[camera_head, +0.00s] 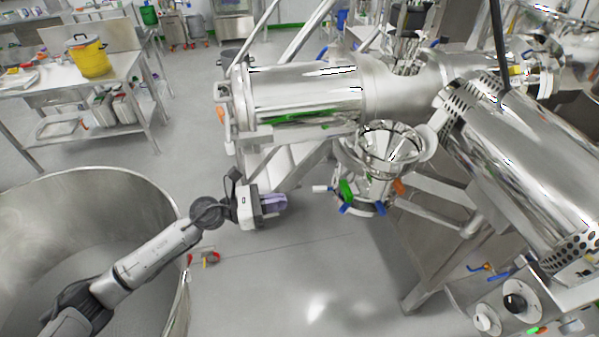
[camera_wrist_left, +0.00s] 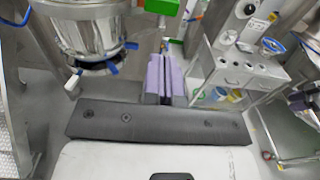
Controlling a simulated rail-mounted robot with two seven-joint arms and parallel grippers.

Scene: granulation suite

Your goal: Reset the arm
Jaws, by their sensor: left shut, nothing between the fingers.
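My left arm comes in from the lower left in the head view, reaching over the rim of a large steel vessel (camera_head: 95,180). My left gripper (camera_head: 284,200) has purple fingers that are shut with nothing between them. It hangs in free air, left of the steel funnel-shaped hopper (camera_head: 388,150) and apart from it. In the left wrist view the shut purple fingers (camera_wrist_left: 165,76) point away from the camera, and the hopper's lower part (camera_wrist_left: 90,35) shows at the upper left. My right gripper is in neither view.
Steel cylindrical machinery (camera_head: 305,95) stands above and behind the gripper, and a large slanted cylinder (camera_head: 530,160) is at the right. A table with a yellow bucket (camera_head: 88,57) is at the upper left. A grey cabinet with knobs (camera_wrist_left: 240,70) shows in the wrist view. Floor (camera_head: 300,270) below the gripper is clear.

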